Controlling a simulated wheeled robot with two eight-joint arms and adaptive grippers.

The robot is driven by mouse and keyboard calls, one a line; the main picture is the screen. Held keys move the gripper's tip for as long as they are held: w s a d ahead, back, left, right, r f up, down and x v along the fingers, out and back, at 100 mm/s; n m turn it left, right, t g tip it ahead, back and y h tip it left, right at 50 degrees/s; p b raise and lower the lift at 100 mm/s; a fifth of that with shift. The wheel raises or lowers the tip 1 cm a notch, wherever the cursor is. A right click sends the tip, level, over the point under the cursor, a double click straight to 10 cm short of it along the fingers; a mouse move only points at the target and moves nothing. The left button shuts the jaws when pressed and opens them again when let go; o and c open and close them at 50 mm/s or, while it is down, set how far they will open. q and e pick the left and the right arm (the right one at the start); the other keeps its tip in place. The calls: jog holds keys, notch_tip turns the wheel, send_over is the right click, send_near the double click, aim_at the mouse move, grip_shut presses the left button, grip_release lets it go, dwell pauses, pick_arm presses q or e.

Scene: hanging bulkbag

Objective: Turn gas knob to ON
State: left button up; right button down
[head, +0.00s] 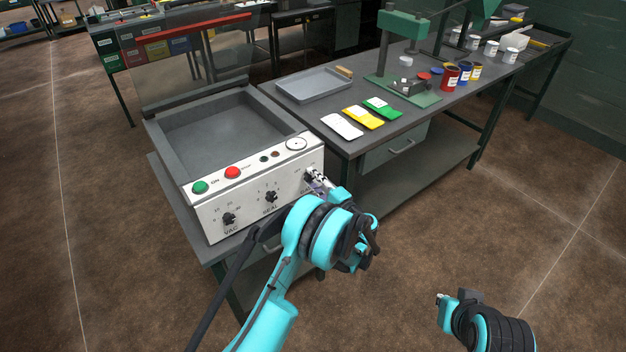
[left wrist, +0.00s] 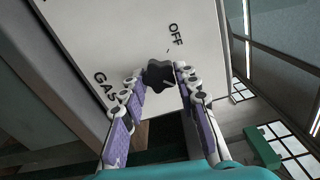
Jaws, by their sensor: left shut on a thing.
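The black lobed gas knob (left wrist: 158,74) sits on the white front panel (left wrist: 130,30) of the vacuum machine, with the words OFF above it and GAS to its lower left in the left wrist view. My left gripper (left wrist: 159,82) has its purple-padded fingers on both sides of the knob and is shut on it. In the head view my left gripper (head: 313,181) is at the panel's right end and largely covers the knob. The knob's pointer is too small to read. My right arm shows at the lower right; its gripper (head: 442,298) is barely visible.
The panel also carries a VAC knob (head: 229,218), a SEAL knob (head: 270,196), a green button (head: 200,187), a red button (head: 232,172) and a round gauge (head: 296,144). A bench (head: 330,145) with a tray, bags and cans adjoins behind. Floor at right is clear.

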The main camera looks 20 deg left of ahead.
dwell(0.3)
pick_arm(q)
jog(key=o, duration=1.2)
jog(key=shift+c, duration=0.2)
jog(key=v, duration=1.2)
